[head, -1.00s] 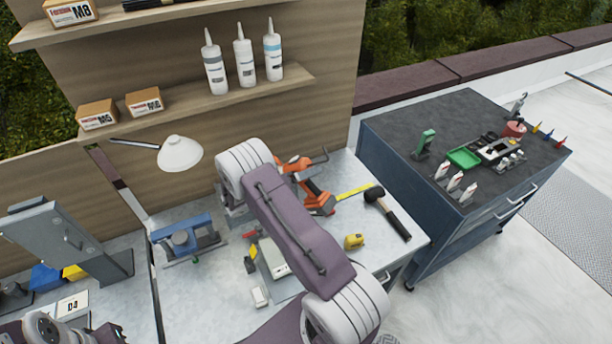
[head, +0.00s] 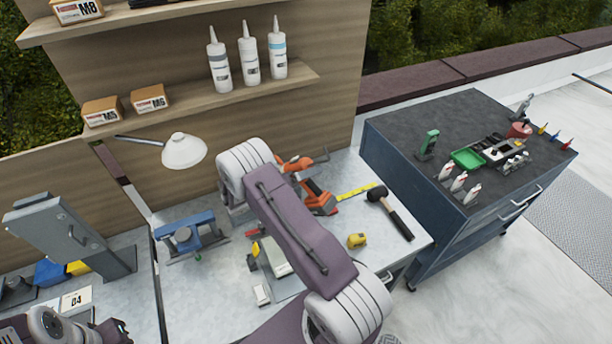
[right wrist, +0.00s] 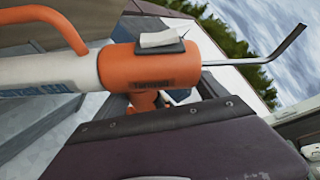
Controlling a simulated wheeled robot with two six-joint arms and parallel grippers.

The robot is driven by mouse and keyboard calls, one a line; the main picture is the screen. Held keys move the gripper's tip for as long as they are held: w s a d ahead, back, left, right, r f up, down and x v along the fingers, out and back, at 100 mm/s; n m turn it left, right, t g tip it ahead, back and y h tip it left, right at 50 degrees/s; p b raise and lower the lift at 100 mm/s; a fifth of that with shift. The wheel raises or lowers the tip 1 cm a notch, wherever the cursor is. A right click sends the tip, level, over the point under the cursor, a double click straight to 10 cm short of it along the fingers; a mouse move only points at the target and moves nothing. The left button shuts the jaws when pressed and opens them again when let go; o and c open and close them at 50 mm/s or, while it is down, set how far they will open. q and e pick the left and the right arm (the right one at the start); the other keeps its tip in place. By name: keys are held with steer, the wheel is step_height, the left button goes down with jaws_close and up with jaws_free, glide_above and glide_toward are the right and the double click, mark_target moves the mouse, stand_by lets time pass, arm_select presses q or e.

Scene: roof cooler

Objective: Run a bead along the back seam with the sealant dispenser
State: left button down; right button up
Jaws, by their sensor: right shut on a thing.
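The sealant dispenser (right wrist: 150,62) fills the upper part of the right wrist view, with an orange body, a white tube (right wrist: 50,75) and a bent metal rod (right wrist: 270,55). In the head view its orange body (head: 293,164) shows past my right arm, above the workbench. My right gripper is shut on the dispenser; its fingers are mostly hidden behind the arm. My left gripper (head: 114,332) is at the lower left edge, dark and cut off, so its opening is unclear. I cannot pick out the back seam.
The workbench (head: 335,245) carries an orange power tool (head: 318,199), a mallet (head: 390,213), a tape measure (head: 356,240) and a blue vise (head: 187,236). A lamp (head: 184,151) hangs over it. Sealant tubes (head: 250,55) stand on a shelf. A tool cabinet (head: 410,185) stands at the right.

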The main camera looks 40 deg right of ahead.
steer(key=shift+w+a+r, duration=0.1)
steer(key=shift+w+a, duration=0.1)
steer(key=shift+a, duration=0.45)
steer(key=shift+w+a, duration=0.1)
steer(key=shift+a, duration=0.4)
stand_by(0.5)
steer(key=shift+w+a, duration=0.15)
steer(key=shift+a, duration=0.45)
stand_by(0.4)
steer(key=shift+w+a, duration=0.1)
steer(key=shift+a, duration=0.3)
